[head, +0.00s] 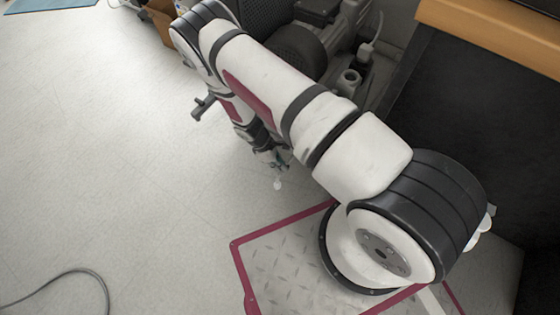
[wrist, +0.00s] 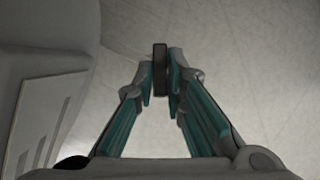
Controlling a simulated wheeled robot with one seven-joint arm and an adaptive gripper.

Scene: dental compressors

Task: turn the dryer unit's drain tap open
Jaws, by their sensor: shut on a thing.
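In the wrist view my gripper (wrist: 159,78) has its teal-padded fingers closed on a dark, narrow upright piece (wrist: 160,58), which looks like the drain tap's lever. How far the lever is turned cannot be told. A grey housing with a slotted pale panel (wrist: 45,115) fills the left side of the wrist view; it may be the dryer unit. In the head view my gripper (head: 273,158) is low beside the machinery, small and partly behind my arm. The tap cannot be made out there.
Dark compressor machinery (head: 295,48) stands behind my arm. A dark cabinet with a wooden top (head: 495,35) is at the right. A small pale round thing (head: 278,183) shows just below my gripper. A cable (head: 85,273) lies on the floor at lower left.

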